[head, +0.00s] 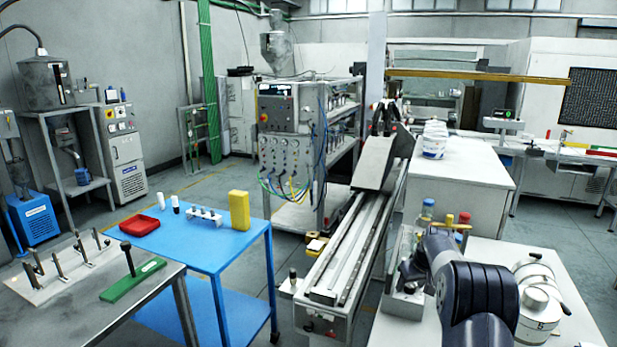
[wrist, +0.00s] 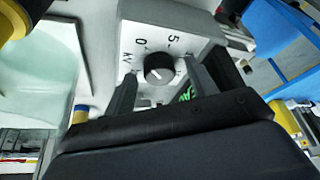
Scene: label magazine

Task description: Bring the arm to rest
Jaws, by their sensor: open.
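My arm (head: 470,285) reaches over the white table at the lower right in the head view. In the wrist view, my gripper (wrist: 162,76) is open, with one finger on each side of a black round knob (wrist: 158,68). The knob sits on a light grey box (wrist: 205,22) with a dial marked 0, 5 and kV. I cannot tell whether the fingers touch the knob. The grey box also shows in the head view (head: 402,304), partly hidden by my gripper and arm.
Bottles with coloured caps (head: 427,212) stand just behind my arm. A white canister (head: 538,312) stands to its right. A long conveyor rail (head: 347,250) runs on the left. Farther left are a blue table (head: 190,246) and a grey bench (head: 75,315), with floor between blue table and rail.

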